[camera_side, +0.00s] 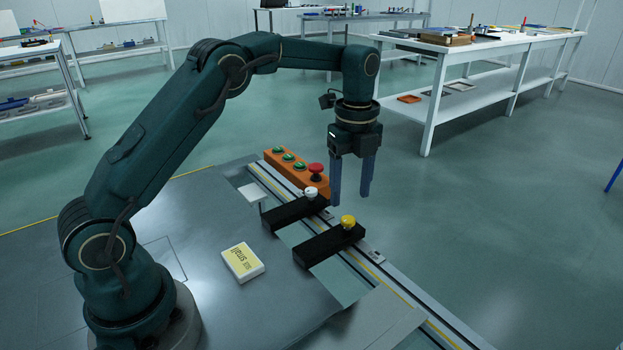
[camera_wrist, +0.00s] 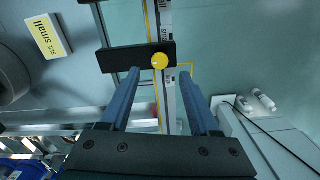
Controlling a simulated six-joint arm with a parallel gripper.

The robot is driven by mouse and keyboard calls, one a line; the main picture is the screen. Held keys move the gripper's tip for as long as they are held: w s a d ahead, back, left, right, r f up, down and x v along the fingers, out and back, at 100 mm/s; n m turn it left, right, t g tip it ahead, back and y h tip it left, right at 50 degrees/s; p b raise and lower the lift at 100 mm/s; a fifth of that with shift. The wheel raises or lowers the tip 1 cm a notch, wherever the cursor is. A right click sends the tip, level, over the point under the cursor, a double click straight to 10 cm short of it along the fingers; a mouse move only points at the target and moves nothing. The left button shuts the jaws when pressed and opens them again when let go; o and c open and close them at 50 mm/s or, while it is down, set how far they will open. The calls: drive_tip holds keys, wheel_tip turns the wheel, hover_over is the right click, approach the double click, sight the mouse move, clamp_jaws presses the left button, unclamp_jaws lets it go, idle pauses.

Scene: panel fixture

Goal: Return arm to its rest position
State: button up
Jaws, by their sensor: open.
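My gripper (camera_side: 352,178) hangs pointing down above the panel fixture, open, with nothing between its two blue fingers. The fingers also show in the wrist view (camera_wrist: 160,95), parted. In the side view an orange button box (camera_side: 290,172) with green buttons and a red mushroom button (camera_side: 316,170) sits behind and left of the fingers. A black block with a white knob (camera_side: 311,193) and a black block with a yellow knob (camera_side: 348,222) lie across the rail (camera_side: 385,278). The yellow knob (camera_wrist: 160,61) shows beyond the fingertips in the wrist view.
A white box labelled "small" (camera_side: 242,262) lies on the grey base plate (camera_side: 215,225), and shows at upper left in the wrist view (camera_wrist: 48,37). A white workbench (camera_side: 470,65) with items stands at the back right. The floor right of the fixture is clear.

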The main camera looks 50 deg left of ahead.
drive_tip(key=s+d+r+n+t, duration=0.2)
drive_tip(key=s+r+n+t, duration=0.25)
drive_tip(key=s+r, duration=0.75)
drive_tip(key=s+d+f+n+t, duration=0.1)
drive_tip(key=s+f+n, duration=0.4)
drive_tip(key=s+n, duration=0.4)
drive_tip(key=n, duration=0.6)
drive_tip(key=shift+s+f+n, duration=0.2)
drive_tip(key=shift+n, duration=0.15)
